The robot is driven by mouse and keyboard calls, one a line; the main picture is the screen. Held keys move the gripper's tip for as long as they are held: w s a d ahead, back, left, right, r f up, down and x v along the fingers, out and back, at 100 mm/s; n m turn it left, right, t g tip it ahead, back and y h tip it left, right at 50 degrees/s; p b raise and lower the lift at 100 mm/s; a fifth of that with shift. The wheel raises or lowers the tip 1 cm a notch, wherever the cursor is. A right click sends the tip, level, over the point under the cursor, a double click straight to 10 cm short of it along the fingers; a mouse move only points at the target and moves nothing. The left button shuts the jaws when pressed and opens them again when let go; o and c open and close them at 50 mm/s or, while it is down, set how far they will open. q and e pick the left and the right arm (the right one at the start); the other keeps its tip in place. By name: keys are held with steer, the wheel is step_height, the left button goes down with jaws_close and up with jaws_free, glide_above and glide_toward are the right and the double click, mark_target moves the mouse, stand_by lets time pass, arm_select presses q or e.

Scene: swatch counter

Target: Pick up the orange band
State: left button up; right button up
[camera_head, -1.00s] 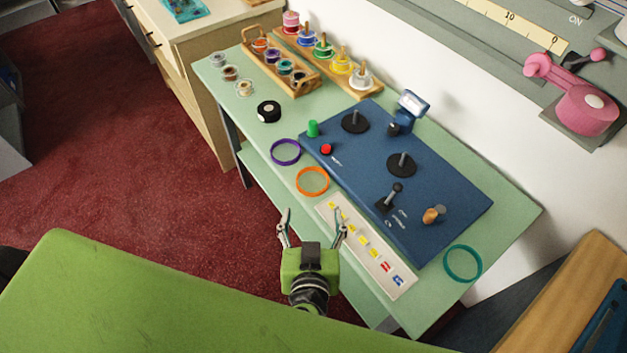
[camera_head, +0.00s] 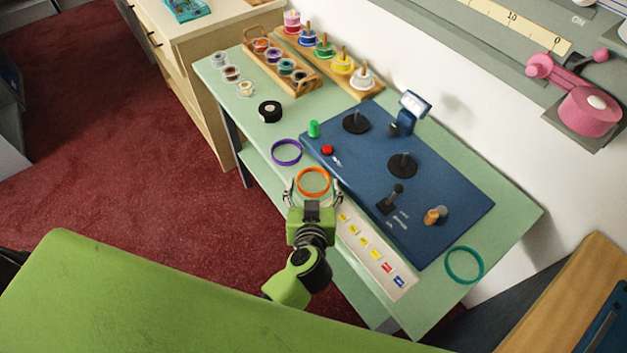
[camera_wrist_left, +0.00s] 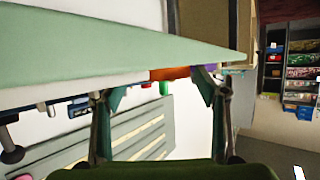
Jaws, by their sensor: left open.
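The orange band (camera_head: 313,168) lies on the light green counter (camera_head: 300,105), beside the left edge of the blue panel. My left gripper (camera_head: 314,190) is open. In the head view its two fingers stand on either side of the orange band's near part. In the left wrist view the orange band (camera_wrist_left: 170,73) shows edge-on between the spread fingertips of the left gripper (camera_wrist_left: 160,84), and it looks farther off than they are. I cannot tell whether a finger touches it. My right gripper is not in view.
A purple band (camera_head: 286,141) lies just beyond the orange one. A blue panel (camera_head: 440,190) with knobs and a lever is to the right. A label strip (camera_head: 400,286) lies near the gripper. A teal band (camera_head: 450,254) lies at right. A black roll (camera_head: 269,102) stands farther back.

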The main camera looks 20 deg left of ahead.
arm_select(q)
steer(key=c, duration=0.5)
steer(key=shift+o, duration=0.2)
